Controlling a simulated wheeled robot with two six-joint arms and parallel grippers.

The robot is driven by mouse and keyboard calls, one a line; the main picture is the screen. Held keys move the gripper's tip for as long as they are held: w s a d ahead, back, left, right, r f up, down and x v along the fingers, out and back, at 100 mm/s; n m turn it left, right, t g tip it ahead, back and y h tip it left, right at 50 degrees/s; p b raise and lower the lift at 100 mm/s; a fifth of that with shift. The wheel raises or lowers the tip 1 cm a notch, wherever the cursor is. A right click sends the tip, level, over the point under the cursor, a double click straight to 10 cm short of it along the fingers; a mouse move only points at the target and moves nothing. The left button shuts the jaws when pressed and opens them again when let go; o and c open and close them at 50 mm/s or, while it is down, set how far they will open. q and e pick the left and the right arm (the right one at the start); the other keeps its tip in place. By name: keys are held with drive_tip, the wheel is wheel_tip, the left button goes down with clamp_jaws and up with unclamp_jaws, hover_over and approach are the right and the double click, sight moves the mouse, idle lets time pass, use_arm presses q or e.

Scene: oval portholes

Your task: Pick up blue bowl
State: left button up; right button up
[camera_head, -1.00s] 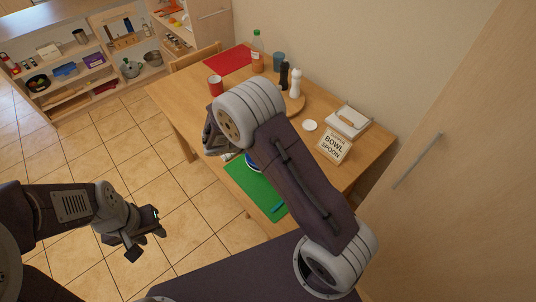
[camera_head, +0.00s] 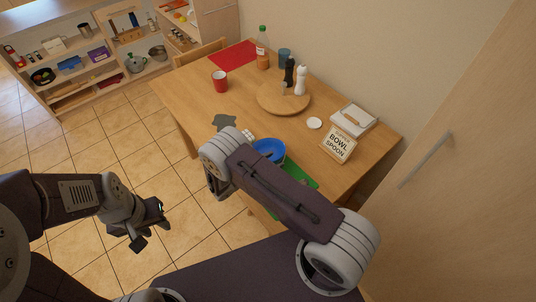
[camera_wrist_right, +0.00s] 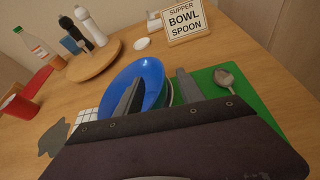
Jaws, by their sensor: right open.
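The blue bowl (camera_head: 272,146) sits at the table's front side, partly hidden by my right arm in the head view. In the right wrist view the blue bowl (camera_wrist_right: 148,70) is just ahead of my right gripper (camera_wrist_right: 160,88). That gripper is open. One finger overlaps the inside of the bowl in the picture and the other is at its right edge; I cannot tell whether they touch it. In the head view its fingers are hidden behind the arm. My left gripper (camera_head: 148,226) is apart from the table, over the floor, with its fingers spread.
A green mat (camera_wrist_right: 245,105) with a spoon (camera_wrist_right: 224,77) lies right of the bowl. A white checked item (camera_wrist_right: 84,116) and a grey flat shape (camera_head: 223,121) are left. Behind stand a sign (camera_head: 338,145), a round board (camera_head: 270,99) with shakers, and a red cup (camera_head: 220,82).

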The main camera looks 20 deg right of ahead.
drive_tip(key=x, duration=0.3)
drive_tip(key=shift+w+d+f, duration=0.1)
drive_tip(key=shift+w+d, duration=0.1)
drive_tip(key=shift+s+a, duration=0.1)
drive_tip(key=shift+a, duration=0.05)
clamp_jaws()
idle(1.0)
